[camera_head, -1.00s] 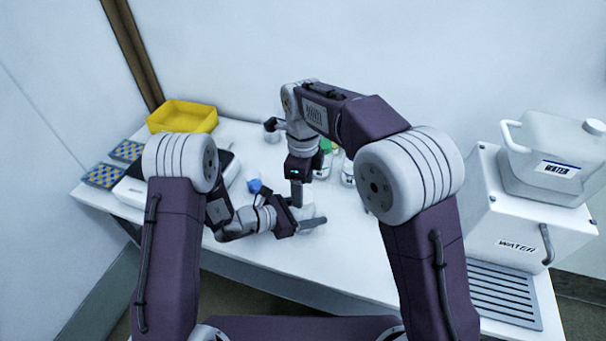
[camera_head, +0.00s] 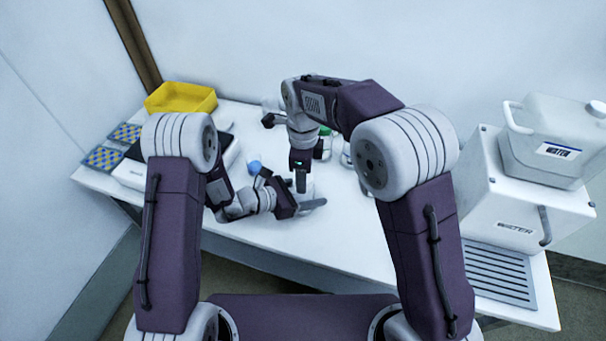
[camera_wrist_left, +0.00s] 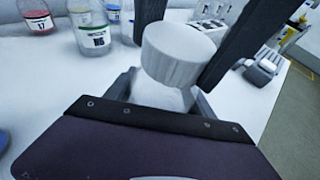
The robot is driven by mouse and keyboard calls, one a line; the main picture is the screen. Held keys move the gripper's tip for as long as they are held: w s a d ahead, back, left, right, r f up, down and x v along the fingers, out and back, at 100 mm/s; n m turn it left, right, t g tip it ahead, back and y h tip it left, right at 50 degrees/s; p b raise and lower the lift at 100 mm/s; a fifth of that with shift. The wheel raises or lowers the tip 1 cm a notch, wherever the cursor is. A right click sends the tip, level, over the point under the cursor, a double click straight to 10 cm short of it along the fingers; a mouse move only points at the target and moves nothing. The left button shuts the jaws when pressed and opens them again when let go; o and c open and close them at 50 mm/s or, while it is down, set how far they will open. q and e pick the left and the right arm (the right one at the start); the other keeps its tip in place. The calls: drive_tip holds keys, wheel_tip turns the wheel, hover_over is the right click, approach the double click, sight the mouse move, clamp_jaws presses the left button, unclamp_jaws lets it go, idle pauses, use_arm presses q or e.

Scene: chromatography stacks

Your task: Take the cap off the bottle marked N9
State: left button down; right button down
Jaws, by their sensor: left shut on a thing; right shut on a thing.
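A bottle with a ribbed white cap (camera_wrist_left: 178,58) stands close in front of my left wrist camera; its mark is not visible. My left gripper (camera_head: 312,206) lies low and level over the table's front part, shut on the bottle's body (camera_wrist_left: 160,95). My right gripper (camera_head: 301,186) points straight down above the left one. Its dark fingers flank the cap in the left wrist view, and it is shut on the cap. The cap sits above the bottle's neck; I cannot tell whether they are apart. In the head view the grippers mostly hide the bottle.
A bottle marked N6 (camera_wrist_left: 93,38) and a red bottle (camera_wrist_left: 38,17) stand behind. A blue-capped item (camera_head: 254,167) is left of the grippers. A yellow bin (camera_head: 180,98) is at back left. A water dispenser (camera_head: 510,190) stands at right. The table's front right (camera_head: 370,245) is clear.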

drive_tip(key=n, duration=0.9)
drive_tip(key=shift+n, duration=0.3)
drive_tip(key=n, duration=1.2)
drive_tip(key=shift+r+n, duration=0.1)
drive_tip(key=shift+n, duration=0.2)
drive_tip(key=n, duration=0.6)
drive_tip(key=shift+n, duration=0.3)
drive_tip(key=n, duration=1.2)
drive_tip(key=shift+n, duration=0.3)
drive_tip(key=n, duration=1)
drive_tip(key=shift+r, duration=0.1)
drive_tip(key=shift+r, duration=1.1)
